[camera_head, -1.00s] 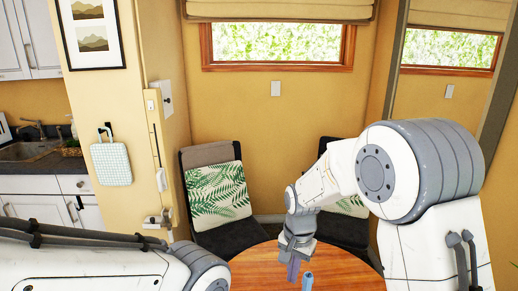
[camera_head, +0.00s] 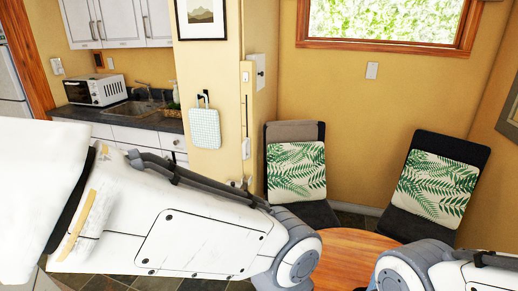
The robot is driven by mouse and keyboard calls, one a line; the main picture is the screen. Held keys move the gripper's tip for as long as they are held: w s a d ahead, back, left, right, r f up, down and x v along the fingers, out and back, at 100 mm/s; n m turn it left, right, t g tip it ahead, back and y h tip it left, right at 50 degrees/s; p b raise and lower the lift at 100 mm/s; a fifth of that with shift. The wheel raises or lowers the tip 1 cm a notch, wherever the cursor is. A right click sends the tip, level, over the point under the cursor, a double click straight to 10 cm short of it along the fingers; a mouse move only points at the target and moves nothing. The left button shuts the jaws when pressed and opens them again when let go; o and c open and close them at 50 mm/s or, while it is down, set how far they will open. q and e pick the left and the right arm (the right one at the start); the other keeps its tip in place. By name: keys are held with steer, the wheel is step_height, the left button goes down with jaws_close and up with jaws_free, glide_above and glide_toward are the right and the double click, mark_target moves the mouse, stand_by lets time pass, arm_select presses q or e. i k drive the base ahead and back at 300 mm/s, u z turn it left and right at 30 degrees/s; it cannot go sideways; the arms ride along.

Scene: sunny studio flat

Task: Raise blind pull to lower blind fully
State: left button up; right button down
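The blind pull (camera_head: 246,149) looks to be the small pale handle at the lower end of a slotted vertical strip (camera_head: 246,105) on the narrow wall edge. The window (camera_head: 388,16) shows uncovered greenery in its visible lower part. Its upper part and the blind are outside the picture. My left arm (camera_head: 170,220) crosses the lower left in front of the wall, well below the pull, and its gripper is not visible. My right arm (camera_head: 415,268) shows at the bottom right, with its gripper out of view.
A round wooden table (camera_head: 350,250) stands between my arms. Two dark chairs with leaf-print cushions (camera_head: 296,170) (camera_head: 437,175) stand behind it. A pot holder (camera_head: 205,128) hangs on the wall left of the strip. A counter with a microwave (camera_head: 95,90) is at the left.

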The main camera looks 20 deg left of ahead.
mark_target(245, 145)
steer(key=u, duration=1.9)
steer(key=i, duration=2.75)
steer(key=z, duration=2.95)
